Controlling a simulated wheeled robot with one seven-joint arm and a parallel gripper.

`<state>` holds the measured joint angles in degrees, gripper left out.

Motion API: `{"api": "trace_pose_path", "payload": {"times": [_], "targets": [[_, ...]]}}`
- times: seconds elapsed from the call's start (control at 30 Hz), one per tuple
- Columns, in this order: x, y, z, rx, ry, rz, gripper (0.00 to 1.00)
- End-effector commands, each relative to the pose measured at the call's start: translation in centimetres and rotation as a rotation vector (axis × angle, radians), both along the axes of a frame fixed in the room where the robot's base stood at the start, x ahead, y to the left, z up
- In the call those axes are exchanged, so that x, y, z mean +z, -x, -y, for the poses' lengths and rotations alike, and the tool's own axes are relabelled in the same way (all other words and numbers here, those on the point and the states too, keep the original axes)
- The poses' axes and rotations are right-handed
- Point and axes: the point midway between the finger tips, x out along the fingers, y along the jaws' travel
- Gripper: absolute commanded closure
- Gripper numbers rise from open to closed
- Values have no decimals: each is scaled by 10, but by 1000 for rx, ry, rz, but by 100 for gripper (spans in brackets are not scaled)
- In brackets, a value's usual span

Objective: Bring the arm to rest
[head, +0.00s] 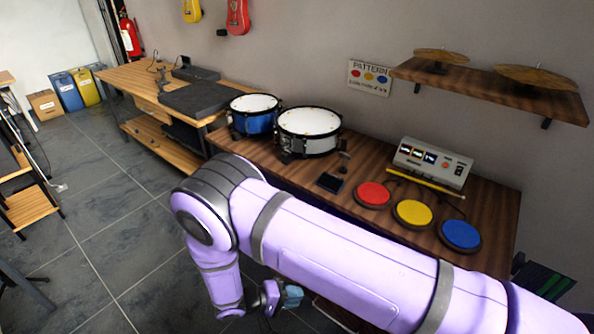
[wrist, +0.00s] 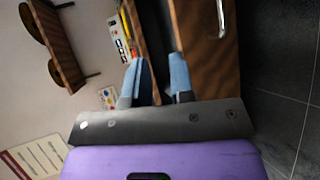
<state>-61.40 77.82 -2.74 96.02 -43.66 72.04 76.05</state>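My purple arm crosses the lower middle of the head view, with its elbow on the left and the forearm hanging down in front of the drum table. My gripper (wrist: 158,68) shows in the wrist view with its two blue fingers apart and nothing between them. In the head view my gripper (head: 290,296) is low, below the upper arm and in front of the table. It is partly hidden there.
The wooden table (head: 276,168) bears a blue drum (head: 253,122), a white drum (head: 308,144), red (head: 373,194), yellow (head: 413,213) and blue (head: 460,235) pads, and a control box (head: 433,163). A cymbal shelf (head: 490,88) juts from the wall.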

Motion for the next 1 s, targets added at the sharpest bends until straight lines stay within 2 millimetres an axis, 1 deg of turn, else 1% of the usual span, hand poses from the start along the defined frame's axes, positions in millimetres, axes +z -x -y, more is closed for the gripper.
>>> {"api": "trace_pose_path", "payload": {"times": [0.03,0.17,0.2,0.27,0.3,0.47,0.5,0.73,0.9,1.0], "targets": [[21,-10,-1,-30,-30,-11,78],[67,-31,1,-97,-97,-48,78],[82,-36,2,-116,-118,-60,78],[103,-45,6,-143,-152,-75,78],[118,-50,9,-161,-174,-84,78],[175,-68,24,-223,-270,-118,78],[189,-72,29,-237,-295,-126,78],[268,-87,63,-303,-440,-156,78],[322,-90,93,-337,-553,-164,78],[353,-88,111,-352,-618,-164,78]]}}
